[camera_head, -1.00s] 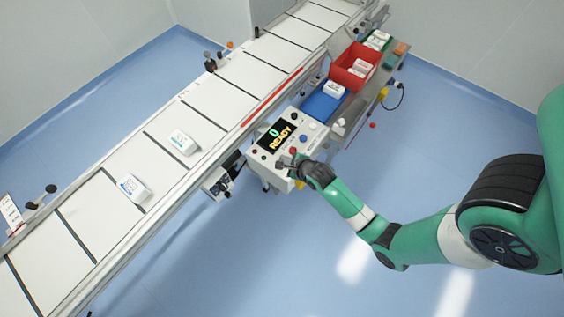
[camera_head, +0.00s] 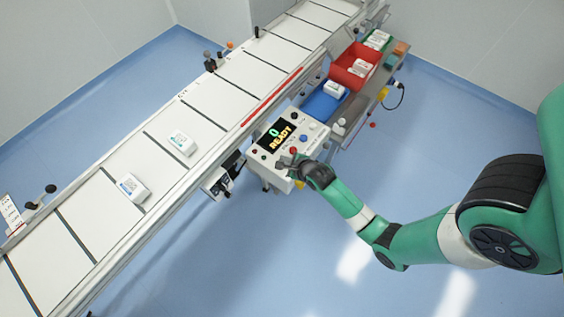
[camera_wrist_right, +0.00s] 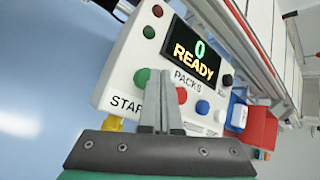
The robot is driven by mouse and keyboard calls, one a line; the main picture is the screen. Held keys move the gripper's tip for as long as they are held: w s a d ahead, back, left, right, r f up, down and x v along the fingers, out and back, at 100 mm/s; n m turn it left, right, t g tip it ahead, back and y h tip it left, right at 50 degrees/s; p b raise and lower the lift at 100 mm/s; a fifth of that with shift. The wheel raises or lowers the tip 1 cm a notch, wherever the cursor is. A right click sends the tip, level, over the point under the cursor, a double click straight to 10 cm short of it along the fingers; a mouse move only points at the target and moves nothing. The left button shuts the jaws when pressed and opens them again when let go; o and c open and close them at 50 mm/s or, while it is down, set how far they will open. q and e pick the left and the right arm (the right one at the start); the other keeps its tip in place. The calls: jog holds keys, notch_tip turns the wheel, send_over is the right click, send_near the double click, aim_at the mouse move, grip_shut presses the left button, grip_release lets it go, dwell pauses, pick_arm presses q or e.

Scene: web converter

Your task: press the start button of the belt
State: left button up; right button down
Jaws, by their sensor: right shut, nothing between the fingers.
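The control panel (camera_head: 262,165) stands beside the belt (camera_head: 215,105), its display (camera_wrist_right: 195,52) reading "0 READY". In the right wrist view a green button (camera_wrist_right: 141,77) sits above a partly hidden label beginning "STAR" (camera_wrist_right: 125,103). My right gripper (camera_wrist_right: 160,75) is shut and empty, its fingertips just right of the green button in that view. I cannot tell whether the fingers touch the panel. In the head view the right gripper (camera_head: 287,159) is at the panel's front edge, and the green button cannot be made out there. My left gripper is not in view.
Red (camera_wrist_right: 181,94) and blue (camera_wrist_right: 202,107) buttons are close to the fingers. Two white packs (camera_head: 182,143) (camera_head: 132,187) lie on the belt. Blue (camera_head: 318,107) and red (camera_head: 346,77) bins stand behind the panel. The floor in front is clear.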

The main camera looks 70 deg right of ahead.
jog(key=shift+f, duration=0.25)
